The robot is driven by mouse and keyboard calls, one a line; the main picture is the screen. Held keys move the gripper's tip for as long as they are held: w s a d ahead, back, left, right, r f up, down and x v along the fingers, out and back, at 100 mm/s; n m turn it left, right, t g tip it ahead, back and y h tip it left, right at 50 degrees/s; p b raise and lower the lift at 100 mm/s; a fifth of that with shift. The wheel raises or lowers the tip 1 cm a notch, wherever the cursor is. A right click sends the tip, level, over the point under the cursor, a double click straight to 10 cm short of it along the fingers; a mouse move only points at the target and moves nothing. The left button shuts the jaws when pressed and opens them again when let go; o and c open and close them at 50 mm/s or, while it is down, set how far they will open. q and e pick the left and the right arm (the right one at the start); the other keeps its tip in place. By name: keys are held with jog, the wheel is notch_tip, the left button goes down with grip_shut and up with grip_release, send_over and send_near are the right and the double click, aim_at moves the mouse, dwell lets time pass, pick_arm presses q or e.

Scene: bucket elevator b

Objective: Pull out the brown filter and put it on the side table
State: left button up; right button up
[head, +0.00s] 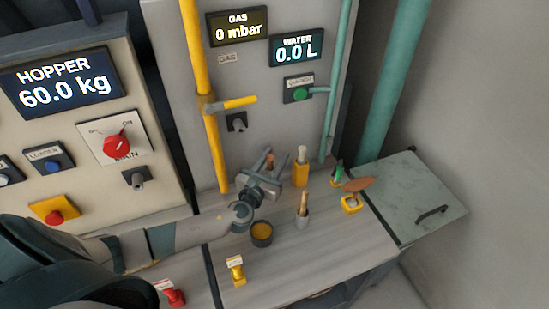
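My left gripper (270,163) is over the back of the grey wood-grain table (325,242), its fingers pointing towards the grey panel. The fingers look apart. A small reddish-brown piece (270,159) shows between or behind them; I cannot tell whether they touch it or whether it is the filter. A flat brown oval piece (358,184) sits tilted above a yellow holder (351,204) at the table's right; it may also be the brown filter. My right gripper is not in view.
A yellow holder with a white-topped piece (301,168), a cup with sticks (302,215) and a dark round pot (261,233) stand near the gripper. A yellow pipe (203,90) rises at the left. A greenish panel with a handle (415,195) is at the right. The table's front right is clear.

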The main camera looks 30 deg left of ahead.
pick_arm(q)
grip_shut()
jog(key=shift+r+p, duration=0.55)
jog(key=shift+r, duration=0.1)
dwell(0.4)
jog(key=shift+r, duration=0.2)
dwell(0.4)
jog(key=shift+r, duration=5.75)
jog(key=shift+r, duration=0.1)
jog(key=shift+r, duration=1.95)
